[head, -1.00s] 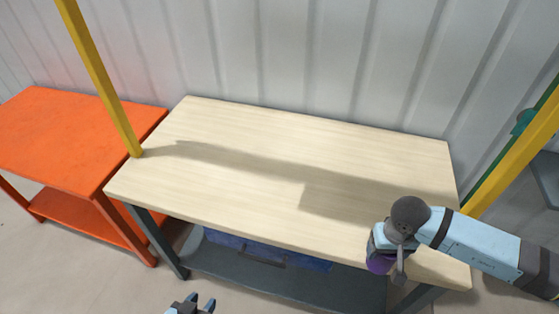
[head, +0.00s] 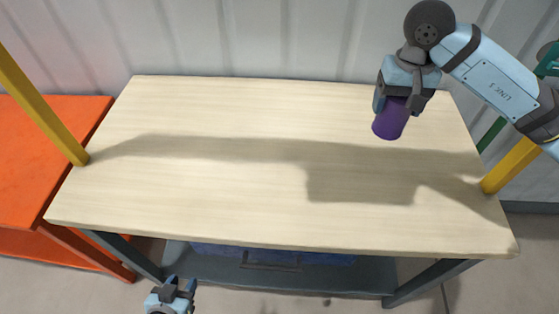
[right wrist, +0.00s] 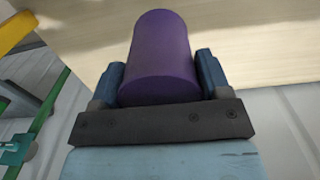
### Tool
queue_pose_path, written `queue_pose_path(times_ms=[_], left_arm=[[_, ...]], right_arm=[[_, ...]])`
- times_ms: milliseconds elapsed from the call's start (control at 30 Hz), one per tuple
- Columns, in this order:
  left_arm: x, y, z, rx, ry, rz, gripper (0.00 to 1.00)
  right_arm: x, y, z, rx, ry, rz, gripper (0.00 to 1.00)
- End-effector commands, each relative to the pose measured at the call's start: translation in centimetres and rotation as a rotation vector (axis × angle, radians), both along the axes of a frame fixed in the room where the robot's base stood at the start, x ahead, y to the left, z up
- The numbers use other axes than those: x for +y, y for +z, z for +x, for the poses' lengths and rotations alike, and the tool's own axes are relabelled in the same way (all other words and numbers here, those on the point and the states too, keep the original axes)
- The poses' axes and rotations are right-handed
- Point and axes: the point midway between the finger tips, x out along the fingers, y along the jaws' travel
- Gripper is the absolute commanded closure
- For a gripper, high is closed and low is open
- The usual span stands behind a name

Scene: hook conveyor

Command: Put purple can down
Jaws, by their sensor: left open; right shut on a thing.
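The purple can (head: 389,122) is held in my right gripper (head: 402,100), at the back right of the pale wooden table (head: 230,185) in the head view. In the right wrist view the can (right wrist: 160,55) sits between the two fingers of the gripper (right wrist: 160,85), with pale wood behind it. The can is slightly tilted in the head view. I cannot tell for sure whether its bottom touches the table top. My left gripper (head: 178,286) is open and empty, low in front of the table.
The table top is otherwise bare. An orange table (head: 35,165) stands at the left. Yellow posts rise at the left (head: 40,105) and right (head: 512,165) of the table. A blue container (head: 270,257) is on the lower shelf. A corrugated wall is behind.

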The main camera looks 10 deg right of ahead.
Motion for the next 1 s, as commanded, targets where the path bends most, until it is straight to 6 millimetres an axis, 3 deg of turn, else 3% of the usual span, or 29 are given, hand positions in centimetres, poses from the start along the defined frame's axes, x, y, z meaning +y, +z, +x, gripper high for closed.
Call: queue_pose_path(times_ms=[33, 100, 367, 467, 800, 1000], left_arm=[[-0.2, -1.5, -0.2, 0.003, -0.005, -0.001, 0.6], [-0.5, -1.8, -0.3, 0.004, -0.01, -0.004, 0.6], [-0.8, -1.1, -0.2, -0.007, -0.012, -0.011, 0.6], [-0.7, -0.8, 0.0, -0.012, -0.01, -0.01, 0.6], [-0.4, -0.2, 0.0, -0.008, -0.007, -0.006, 0.6], [-0.4, 0.0, -0.1, -0.003, -0.006, -0.004, 0.6]], right_arm=[[-0.5, 0.4, 0.0, -0.008, -0.005, 0.0, 0.65], [-0.9, 1.4, -0.2, -0.007, -0.011, -0.002, 0.65], [-1.2, 2.2, -0.5, -0.004, -0.015, -0.002, 0.65], [-1.2, 0.8, -0.5, 0.0, -0.014, -0.002, 0.65], [-1.1, -8.1, -0.6, 0.002, -0.016, -0.002, 0.65], [-1.1, -12.3, -0.5, -0.002, -0.014, -0.001, 0.65]])
